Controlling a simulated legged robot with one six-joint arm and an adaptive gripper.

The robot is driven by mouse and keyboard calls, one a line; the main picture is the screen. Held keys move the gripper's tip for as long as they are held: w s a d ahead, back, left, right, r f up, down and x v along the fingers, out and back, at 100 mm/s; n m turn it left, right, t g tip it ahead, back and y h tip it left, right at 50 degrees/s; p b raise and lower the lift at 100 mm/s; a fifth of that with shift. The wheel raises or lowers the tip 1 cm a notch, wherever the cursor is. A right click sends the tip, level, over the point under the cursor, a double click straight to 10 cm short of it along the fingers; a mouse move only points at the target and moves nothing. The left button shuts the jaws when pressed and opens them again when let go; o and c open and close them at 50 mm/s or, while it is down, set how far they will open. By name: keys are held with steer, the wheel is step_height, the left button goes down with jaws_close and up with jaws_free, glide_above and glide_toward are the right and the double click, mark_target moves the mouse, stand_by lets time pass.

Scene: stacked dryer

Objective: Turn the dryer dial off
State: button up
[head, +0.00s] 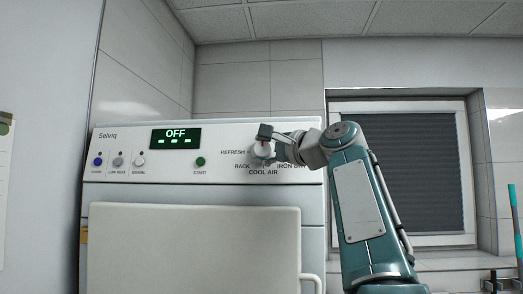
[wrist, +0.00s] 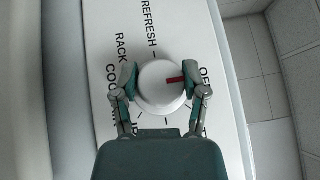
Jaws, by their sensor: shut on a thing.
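The white round dial (wrist: 157,88) sits on the dryer's control panel, and its red mark points at the "OFF" label in the wrist view. My gripper (wrist: 164,82) is shut on the dial, with one finger on each side of its rim. In the head view the dial (head: 263,150) is partly covered by my gripper (head: 267,139). The dryer's green display (head: 176,138) reads "OFF". The "REFRESH", "RACK" and "COOL AIR" labels show around the dial; others are partly hidden by my gripper.
A green start button (head: 200,162) and several small buttons sit left of the dial. The dryer's pale door (head: 195,250) is below the panel. A window with a dark blind (head: 420,170) is at the right, behind my arm. Tiled wall stands behind the dryer.

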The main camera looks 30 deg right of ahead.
steer(key=shift+w+d+f, duration=0.15)
steer(key=shift+w+f, duration=0.1)
steer(key=shift+f, duration=0.1)
steer(key=o, duration=1.2)
steer(key=shift+c, duration=0.2)
steer(key=shift+r, duration=0.15)
steer(key=shift+s+d+r, duration=0.1)
steer(key=shift+s, duration=0.35)
steer(key=v, duration=1.1)
